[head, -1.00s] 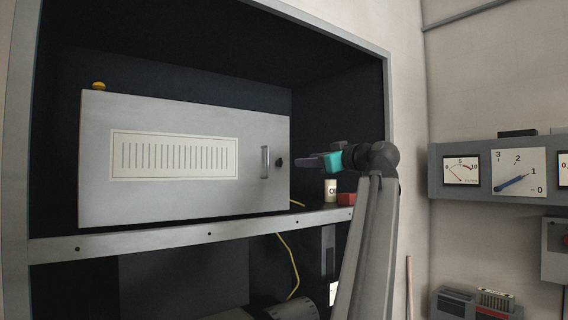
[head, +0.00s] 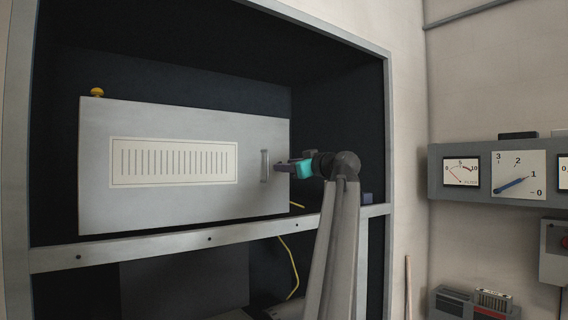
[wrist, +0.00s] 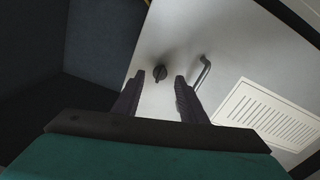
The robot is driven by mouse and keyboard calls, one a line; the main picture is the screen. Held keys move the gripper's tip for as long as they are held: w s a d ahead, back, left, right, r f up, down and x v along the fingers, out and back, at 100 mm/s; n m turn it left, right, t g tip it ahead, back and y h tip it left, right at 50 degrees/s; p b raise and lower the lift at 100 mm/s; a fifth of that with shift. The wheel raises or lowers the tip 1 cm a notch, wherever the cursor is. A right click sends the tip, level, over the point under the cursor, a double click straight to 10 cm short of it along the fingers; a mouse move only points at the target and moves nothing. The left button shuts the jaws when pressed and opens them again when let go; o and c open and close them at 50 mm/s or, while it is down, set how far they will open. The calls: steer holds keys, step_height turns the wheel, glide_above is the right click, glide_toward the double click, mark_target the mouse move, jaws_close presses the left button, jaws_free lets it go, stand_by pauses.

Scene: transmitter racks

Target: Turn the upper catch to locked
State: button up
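The rack's front rail (head: 150,245) runs below the door. A yellow cable (head: 291,265) hangs beneath. The dark space right of the door is partly blocked by my arm.

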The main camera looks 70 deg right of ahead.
steer(key=shift+x, duration=1.25)
jaws_close()
steer(key=shift+m, duration=0.4)
steer(key=m+p, duration=0.1)
steer(key=m, duration=1.6)
steer(key=shift+s+d, duration=0.1)
steer(key=shift+d, duration=0.05)
steer(key=shift+f, duration=0.1)
